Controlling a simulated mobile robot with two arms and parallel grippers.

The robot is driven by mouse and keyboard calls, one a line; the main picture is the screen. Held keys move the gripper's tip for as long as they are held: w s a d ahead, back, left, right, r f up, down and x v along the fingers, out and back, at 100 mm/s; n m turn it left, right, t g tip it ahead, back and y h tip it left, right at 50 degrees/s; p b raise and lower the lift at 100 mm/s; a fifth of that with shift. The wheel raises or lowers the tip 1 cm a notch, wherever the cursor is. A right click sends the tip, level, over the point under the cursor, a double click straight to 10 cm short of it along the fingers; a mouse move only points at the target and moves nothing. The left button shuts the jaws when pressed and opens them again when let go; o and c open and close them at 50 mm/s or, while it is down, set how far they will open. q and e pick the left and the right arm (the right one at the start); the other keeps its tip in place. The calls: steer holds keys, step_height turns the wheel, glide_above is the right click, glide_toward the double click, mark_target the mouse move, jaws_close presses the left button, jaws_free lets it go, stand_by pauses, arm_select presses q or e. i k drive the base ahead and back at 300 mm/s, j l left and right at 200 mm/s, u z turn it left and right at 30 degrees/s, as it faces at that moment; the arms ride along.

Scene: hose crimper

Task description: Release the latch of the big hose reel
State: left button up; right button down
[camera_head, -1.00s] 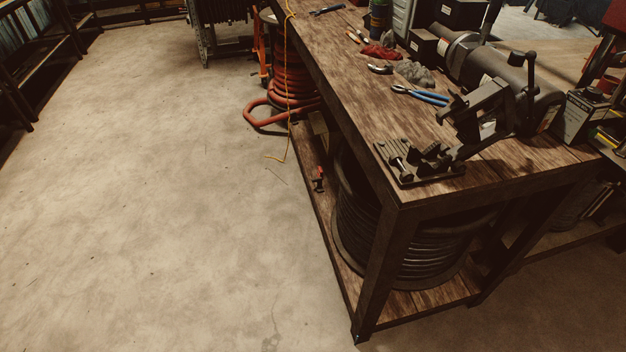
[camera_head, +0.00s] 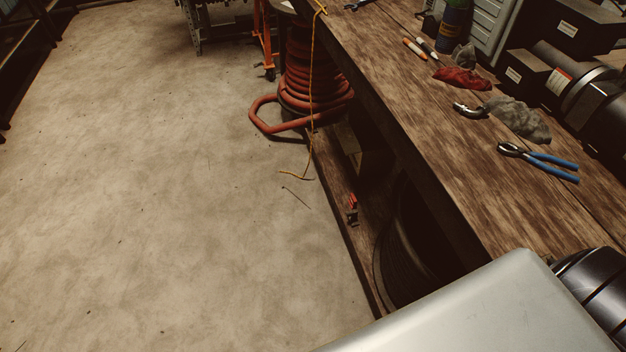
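A metal frame with a dark coiled load (camera_head: 212,18), possibly the big hose reel, stands on the floor at the top edge and is cut off. No latch can be made out on it. A thick red hose (camera_head: 312,88) is coiled in a stack beside the bench, with a loop lying on the floor. A black hose coil (camera_head: 405,255) sits on the bench's lower shelf, partly hidden. Neither gripper is in view. A smooth silver part of my own arm covers the lower right.
The wooden bench (camera_head: 440,130) runs along the right, holding blue-handled pliers (camera_head: 545,160), red (camera_head: 462,79) and grey rags (camera_head: 518,118) and black boxes (camera_head: 577,28). A yellow cord (camera_head: 311,95) hangs at its edge. The floor (camera_head: 150,200) on the left is clear.

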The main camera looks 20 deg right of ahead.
mark_target(353, 213)
steer(key=i+z, duration=0.25)
steer(key=i, duration=0.2)
steer(key=i+j+z, duration=0.55)
steer(key=i, duration=0.3)
steer(key=i+j+z, duration=0.25)
steer(key=z, duration=0.2)
steer(key=i+j+z, duration=0.35)
steer(key=z, duration=0.15)
steer(key=i+j+z, duration=0.2)
steer(key=j+z, duration=0.25)
steer(key=i+j+z, duration=0.1)
steer(key=j+z, duration=0.4)
